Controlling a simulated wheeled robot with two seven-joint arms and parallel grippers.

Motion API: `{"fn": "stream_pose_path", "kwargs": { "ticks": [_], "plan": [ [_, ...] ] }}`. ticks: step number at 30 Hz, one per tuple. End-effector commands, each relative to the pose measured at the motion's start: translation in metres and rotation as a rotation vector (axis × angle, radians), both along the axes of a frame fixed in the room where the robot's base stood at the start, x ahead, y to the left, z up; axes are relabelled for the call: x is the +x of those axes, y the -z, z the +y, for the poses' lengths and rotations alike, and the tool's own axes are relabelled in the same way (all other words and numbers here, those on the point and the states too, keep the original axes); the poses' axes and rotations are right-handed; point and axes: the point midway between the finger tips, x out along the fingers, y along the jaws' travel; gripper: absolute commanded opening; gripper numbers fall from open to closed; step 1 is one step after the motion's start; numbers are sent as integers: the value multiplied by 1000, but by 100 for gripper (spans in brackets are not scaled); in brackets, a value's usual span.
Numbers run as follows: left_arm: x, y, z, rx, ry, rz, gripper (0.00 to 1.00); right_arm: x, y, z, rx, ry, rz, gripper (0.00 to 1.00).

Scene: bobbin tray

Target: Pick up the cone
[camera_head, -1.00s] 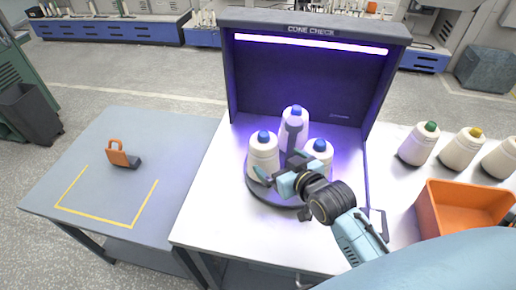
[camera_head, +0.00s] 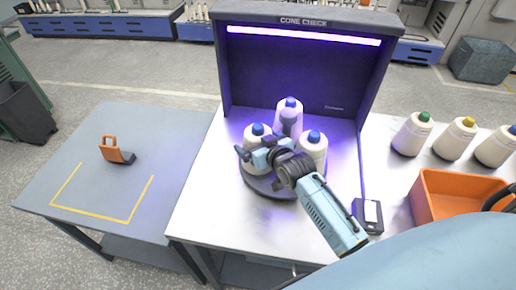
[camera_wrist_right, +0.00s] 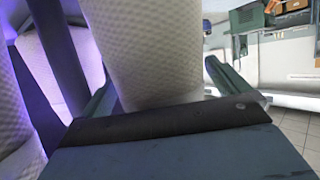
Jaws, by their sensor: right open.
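Three white cones with blue tops stand on a dark round tray (camera_head: 270,188) in the lit booth: a left cone (camera_head: 258,131), a back cone (camera_head: 290,104) and a right cone (camera_head: 315,140). My right gripper (camera_head: 263,142) is open at the left cone, its fingers spread to either side. In the right wrist view a white textured cone (camera_wrist_right: 150,50) stands between the fingers of the right gripper (camera_wrist_right: 160,95), close to the palm. Other cones (camera_wrist_right: 45,75) show at the left of that view. The right arm hides part of the tray. My left gripper is not in view.
An orange bin (camera_head: 455,200) and several cones with coloured tops (camera_head: 455,140) are at the right. A small dark box (camera_head: 368,214) stands near the tray. An orange-handled tool (camera_head: 115,152) lies on the left table beside a yellow outline. Booth walls enclose the back.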

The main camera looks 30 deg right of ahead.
Motion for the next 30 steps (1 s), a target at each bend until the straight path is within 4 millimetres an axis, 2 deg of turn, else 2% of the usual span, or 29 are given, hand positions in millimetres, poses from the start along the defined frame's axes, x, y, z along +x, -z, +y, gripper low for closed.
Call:
{"fn": "stream_pose_path", "kwargs": {
  "ticks": [5, 6, 15, 18, 26, 30],
  "plan": [
    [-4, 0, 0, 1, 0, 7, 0, 0, 0, 0, 0, 0, 0, 100],
    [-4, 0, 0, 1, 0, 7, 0, 0, 0, 0, 0, 0, 0, 97],
    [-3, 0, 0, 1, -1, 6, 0, 0, 0, 0, 0, 0, 0, 58],
    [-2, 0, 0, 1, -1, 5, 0, 0, -1, 0, 0, 0, -3, 48],
    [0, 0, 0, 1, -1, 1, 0, 0, -3, 0, 0, 0, -3, 48],
    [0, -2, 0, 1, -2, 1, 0, 1, -11, 0, 0, 0, -4, 48]
  ]
}}
